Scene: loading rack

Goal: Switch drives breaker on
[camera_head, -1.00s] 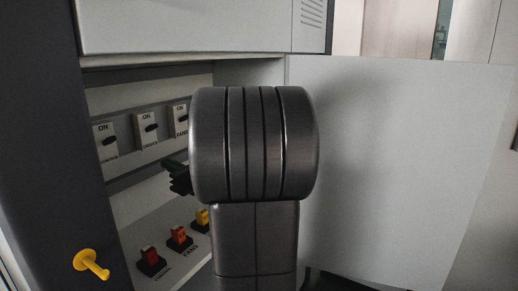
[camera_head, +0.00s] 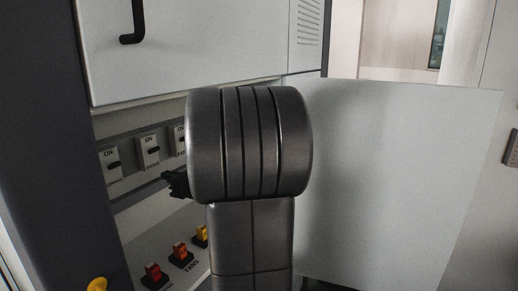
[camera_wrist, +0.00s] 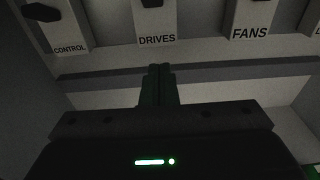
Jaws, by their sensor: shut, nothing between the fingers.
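The drives breaker (camera_head: 148,152) is the middle of three white breakers that show in the head view, with ON printed above its dark lever. In the wrist view its DRIVES label plate (camera_wrist: 157,22) is straight ahead, and its lever is mostly cut off by the top edge. My gripper (camera_wrist: 160,70) is shut and empty, its fingertips below the DRIVES label and apart from the lever. In the head view my gripper (camera_head: 174,184) shows beside my arm, below the breaker row. The lever's exact position is hard to tell.
The control breaker (camera_head: 109,164) is left of drives and the fans breaker (camera_head: 180,141) is right, partly hidden by my arm. Red (camera_head: 153,275), orange (camera_head: 181,256) and yellow (camera_head: 200,236) switches stand below. An open white door panel (camera_head: 400,180) is on the right.

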